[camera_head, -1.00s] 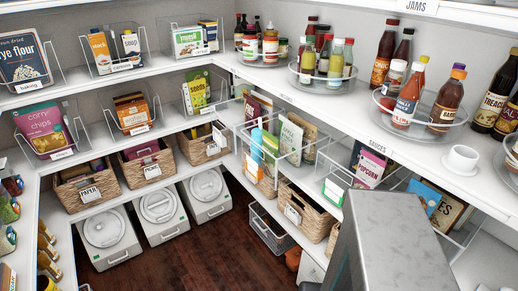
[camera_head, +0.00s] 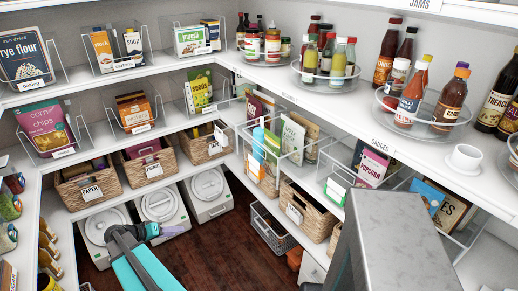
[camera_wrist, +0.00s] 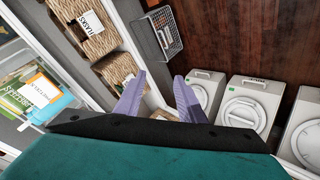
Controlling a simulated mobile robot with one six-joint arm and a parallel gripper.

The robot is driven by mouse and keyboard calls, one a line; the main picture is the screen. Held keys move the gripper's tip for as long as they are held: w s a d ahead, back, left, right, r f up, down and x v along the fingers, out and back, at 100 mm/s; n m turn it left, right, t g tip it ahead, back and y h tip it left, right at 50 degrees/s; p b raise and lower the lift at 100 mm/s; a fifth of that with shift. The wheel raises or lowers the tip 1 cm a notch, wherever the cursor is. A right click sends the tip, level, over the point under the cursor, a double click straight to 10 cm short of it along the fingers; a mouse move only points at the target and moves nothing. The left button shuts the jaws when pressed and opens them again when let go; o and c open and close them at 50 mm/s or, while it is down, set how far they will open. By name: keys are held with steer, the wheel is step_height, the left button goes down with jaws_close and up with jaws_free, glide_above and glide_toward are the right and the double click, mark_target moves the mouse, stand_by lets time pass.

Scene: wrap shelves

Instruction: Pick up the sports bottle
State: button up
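I cannot clearly make out a sports bottle in either view. My gripper (camera_head: 165,231) is low at the left, in front of the white lidded bins and well apart from that basket. In the wrist view, the two purple fingers of my gripper (camera_wrist: 160,84) are spread with a gap and nothing between them.
White lidded bins (camera_head: 161,204) line the floor at the back left. Wicker baskets (camera_head: 303,213) and a grey crate (camera_head: 272,232) sit low at the right. Sauce bottles (camera_head: 411,98) crowd the upper right shelf. The dark wooden floor (camera_head: 222,255) between the shelves is clear.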

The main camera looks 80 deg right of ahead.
steer(key=s+d+r+m+g+h, duration=0.1)
steer(key=s+d+r+m+g, duration=0.15)
steer(key=s+d+r, duration=0.45)
steer(key=s+d+r+m+g+h, duration=0.15)
steer(key=d+r+m, duration=0.25)
steer(key=d+r, duration=0.6)
steer(key=s+d+r+m+g, duration=0.1)
steer(key=s+d+r+m, duration=0.2)
steer(key=s+d+r, duration=0.2)
steer(key=s+d+r+m+g+h, duration=0.1)
steer(key=s+d+r, duration=0.4)
steer(key=r, duration=0.5)
steer(key=s+m+g, duration=0.1)
steer(key=s+m, duration=0.1)
steer(key=shift+s+d+g, duration=0.15)
steer(key=shift+s+g, duration=0.15)
steer(key=shift+s, duration=0.1)
steer(key=p+x, duration=0.2)
steer(key=x, duration=0.6)
steer(key=shift+s+d+p, duration=0.15)
steer(key=shift+d+p, duration=0.05)
steer(key=shift+p, duration=0.1)
steer(key=shift+s, duration=0.1)
